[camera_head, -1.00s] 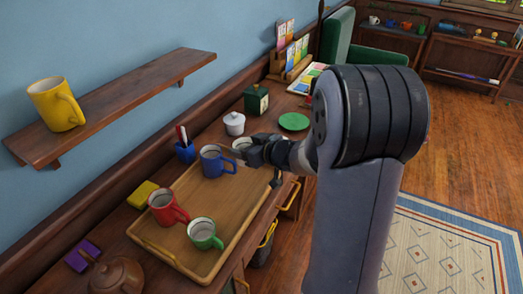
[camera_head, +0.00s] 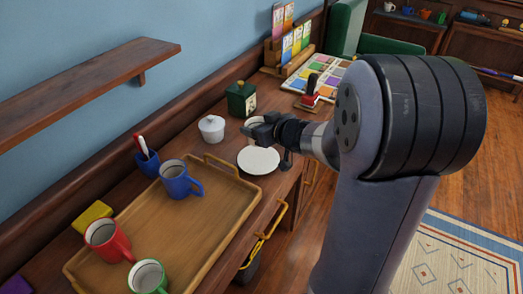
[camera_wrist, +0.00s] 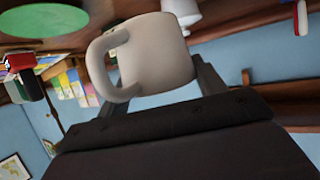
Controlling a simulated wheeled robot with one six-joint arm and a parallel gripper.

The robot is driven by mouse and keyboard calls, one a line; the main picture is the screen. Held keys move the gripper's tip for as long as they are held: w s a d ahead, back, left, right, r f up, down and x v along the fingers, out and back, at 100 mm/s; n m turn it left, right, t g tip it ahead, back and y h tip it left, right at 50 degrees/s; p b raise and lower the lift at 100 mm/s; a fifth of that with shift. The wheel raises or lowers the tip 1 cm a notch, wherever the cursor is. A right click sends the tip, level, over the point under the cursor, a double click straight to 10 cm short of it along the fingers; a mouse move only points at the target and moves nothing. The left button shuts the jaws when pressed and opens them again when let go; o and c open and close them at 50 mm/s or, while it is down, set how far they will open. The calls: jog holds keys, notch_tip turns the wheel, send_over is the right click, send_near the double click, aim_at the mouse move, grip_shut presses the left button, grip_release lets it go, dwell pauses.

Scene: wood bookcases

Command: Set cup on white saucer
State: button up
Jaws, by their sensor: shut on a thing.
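My gripper (camera_head: 262,131) is shut on a whitish cup (camera_head: 253,125), which shows only in part behind the fingers in the head view. The cup (camera_wrist: 155,62) fills the upper middle of the wrist view, its handle to the left, and that view is rolled. The white saucer (camera_head: 258,160) lies empty on the desk beside the tray's far end. In the head view the cup and gripper appear just beyond and above it, apart from it. The exact height of the cup is hard to tell.
A wooden tray (camera_head: 215,222) holds a blue mug (camera_head: 177,182), a red mug (camera_head: 104,236) and a green mug (camera_head: 147,277). A green saucer (camera_wrist: 45,18) shows in the wrist view.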

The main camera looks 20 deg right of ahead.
notch_tip(320, 180, down, 7)
jog(key=b, duration=0.2)
jog(key=shift+b, duration=0.4)
jog(key=shift+f, duration=0.1)
jog(key=shift+f, duration=0.15)
jog(key=o, duration=1.1)
jog(key=shift+c, duration=0.2)
